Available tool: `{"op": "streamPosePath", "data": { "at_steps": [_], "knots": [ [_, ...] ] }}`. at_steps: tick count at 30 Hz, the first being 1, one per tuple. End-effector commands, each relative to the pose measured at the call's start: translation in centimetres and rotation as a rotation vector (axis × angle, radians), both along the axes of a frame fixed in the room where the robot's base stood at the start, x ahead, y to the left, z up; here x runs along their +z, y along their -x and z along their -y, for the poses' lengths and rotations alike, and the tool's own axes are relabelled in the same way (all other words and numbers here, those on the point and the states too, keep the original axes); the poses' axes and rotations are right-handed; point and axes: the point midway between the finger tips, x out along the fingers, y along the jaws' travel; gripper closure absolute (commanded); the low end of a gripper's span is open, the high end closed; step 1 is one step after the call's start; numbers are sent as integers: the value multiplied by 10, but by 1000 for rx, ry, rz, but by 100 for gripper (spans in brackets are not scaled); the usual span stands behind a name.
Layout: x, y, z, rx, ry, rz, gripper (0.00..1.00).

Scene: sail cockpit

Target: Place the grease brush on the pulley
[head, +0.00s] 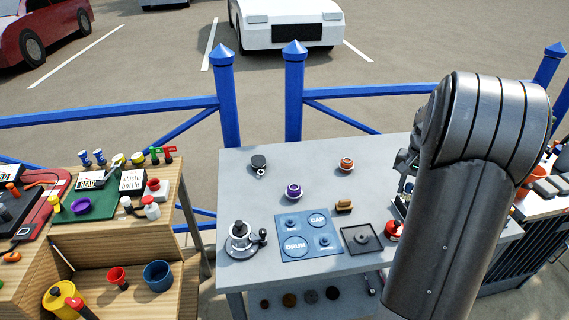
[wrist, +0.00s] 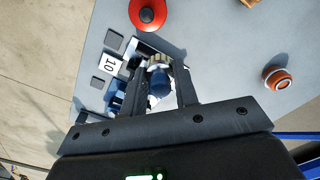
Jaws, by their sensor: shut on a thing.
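In the wrist view my gripper (wrist: 160,80) is shut on a small piece with a dark blue end and a pale ribbed top, which I take to be the grease brush (wrist: 158,84). It is held over the right part of the grey table. In the head view my arm hides the gripper and the held piece. Several round pieces could be the pulley: an orange and white one (head: 346,165), a purple and white one (head: 293,191), and a black one with a metal loop (head: 258,164). The orange one also shows in the wrist view (wrist: 277,80), apart from the gripper.
A cluttered wooden bench (head: 110,240) is at left.

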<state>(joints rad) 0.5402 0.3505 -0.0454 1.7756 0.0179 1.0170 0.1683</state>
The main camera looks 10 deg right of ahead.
Motion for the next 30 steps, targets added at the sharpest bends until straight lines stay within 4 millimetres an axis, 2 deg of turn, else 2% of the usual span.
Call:
{"op": "streamPosePath", "data": {
  "at_steps": [5, 8, 12, 18, 21, 24, 30],
  "knots": [
    [7, -63, -30, 135, 3, 2, 95],
    [13, -108, -61, 241, 3, 0, 95],
    [20, -165, -112, 387, 3, 1, 95],
    [26, -227, -195, 580, 3, 1, 95],
    [28, -246, -231, 655, 2, 2, 95],
    [29, -258, -259, 710, 2, 2, 95],
    [28, -270, -288, 759, 1, 0, 95]
  ]
}}
